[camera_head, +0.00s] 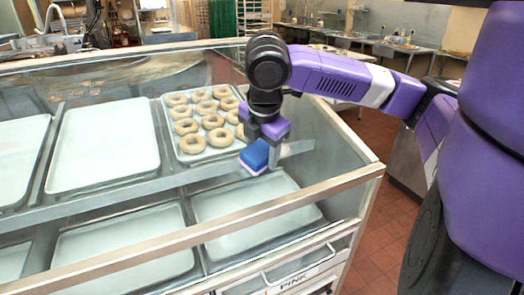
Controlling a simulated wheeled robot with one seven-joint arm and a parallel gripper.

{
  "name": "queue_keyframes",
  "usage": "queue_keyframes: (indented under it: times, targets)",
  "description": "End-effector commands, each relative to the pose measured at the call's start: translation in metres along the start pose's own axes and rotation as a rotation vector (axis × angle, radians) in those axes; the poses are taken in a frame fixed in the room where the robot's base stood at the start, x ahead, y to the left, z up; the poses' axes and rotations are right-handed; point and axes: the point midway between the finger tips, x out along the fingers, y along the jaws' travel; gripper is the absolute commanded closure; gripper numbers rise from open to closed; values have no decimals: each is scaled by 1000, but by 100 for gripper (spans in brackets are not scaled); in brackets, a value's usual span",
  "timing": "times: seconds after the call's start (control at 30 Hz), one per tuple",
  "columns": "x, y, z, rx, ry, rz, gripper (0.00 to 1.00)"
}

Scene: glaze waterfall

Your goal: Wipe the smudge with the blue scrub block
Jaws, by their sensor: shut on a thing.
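The blue scrub block (256,155) is held by my gripper (262,140), over the right end of the glass display case, in front of the tray of doughnuts. The block is blue with a paler lower edge and sits slightly tilted. My gripper is shut on it, pointing down. I cannot tell whether the block touches any surface below it. I cannot make out a clear smudge in this view; it may be hidden by the block or too faint to see.
A tray of ring doughnuts (175,131) is behind the block. Empty trays (103,140) lie left, with more on the lower level (245,215). A front rail (330,185) runs along the case. Red-tiled floor (385,222) is open to the right.

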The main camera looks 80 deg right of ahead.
Motion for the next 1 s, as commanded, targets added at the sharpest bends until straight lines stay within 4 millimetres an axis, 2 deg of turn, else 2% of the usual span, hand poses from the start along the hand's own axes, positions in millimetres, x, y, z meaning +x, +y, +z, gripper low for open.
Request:
queue_keyframes:
  times: [1.0]
  targets:
    - [16, -1, -1, 0, 0, -1, 80]
